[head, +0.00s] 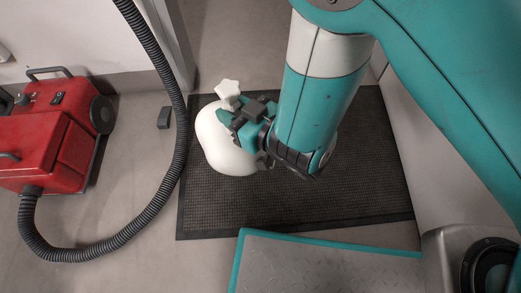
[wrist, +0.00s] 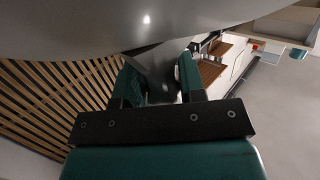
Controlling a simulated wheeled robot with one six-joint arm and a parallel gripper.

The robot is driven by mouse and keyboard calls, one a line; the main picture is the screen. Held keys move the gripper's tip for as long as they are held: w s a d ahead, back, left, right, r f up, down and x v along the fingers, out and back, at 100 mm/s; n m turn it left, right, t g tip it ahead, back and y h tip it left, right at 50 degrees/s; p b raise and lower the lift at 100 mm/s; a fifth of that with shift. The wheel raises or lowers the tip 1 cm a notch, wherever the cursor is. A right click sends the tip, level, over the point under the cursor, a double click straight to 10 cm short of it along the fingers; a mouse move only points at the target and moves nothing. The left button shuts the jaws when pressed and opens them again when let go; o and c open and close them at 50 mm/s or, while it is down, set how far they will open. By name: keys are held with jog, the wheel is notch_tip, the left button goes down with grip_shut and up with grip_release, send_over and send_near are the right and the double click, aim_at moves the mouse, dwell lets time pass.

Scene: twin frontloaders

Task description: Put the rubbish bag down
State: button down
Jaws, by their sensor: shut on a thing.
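The rubbish bag (head: 222,147) is a white, rounded bag with a tied knot (head: 228,88) at its top. In the head view it shows over the left part of a dark ribbed mat (head: 350,150). My gripper (head: 250,122) is at the bag's upper right side and shut on it, and my arm hides part of the bag. In the wrist view the bag (wrist: 150,25) fills the top as a grey, shadowed mass, with my gripper's fingers (wrist: 160,85) on its narrowed part. I cannot tell whether the bag touches the mat.
A red vacuum machine (head: 55,135) stands at the left, with a black ribbed hose (head: 165,70) looping close to the mat's left edge. A metal plate with a teal edge (head: 320,265) is in front. The mat's right part looks clear.

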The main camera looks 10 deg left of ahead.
notch_tip(320, 180, down, 20)
jog(key=b, duration=1.2)
jog(key=c, duration=0.7)
grip_release()
jog(key=shift+r, duration=0.15)
jog(key=p+v, duration=0.4)
jog(key=v, duration=0.2)
jog(key=shift+d+r, duration=0.15)
jog(key=shift+r, duration=0.05)
jog(key=shift+s+d+f, duration=0.1)
jog(key=shift+s+d, duration=0.25)
jog(key=shift+d, duration=0.2)
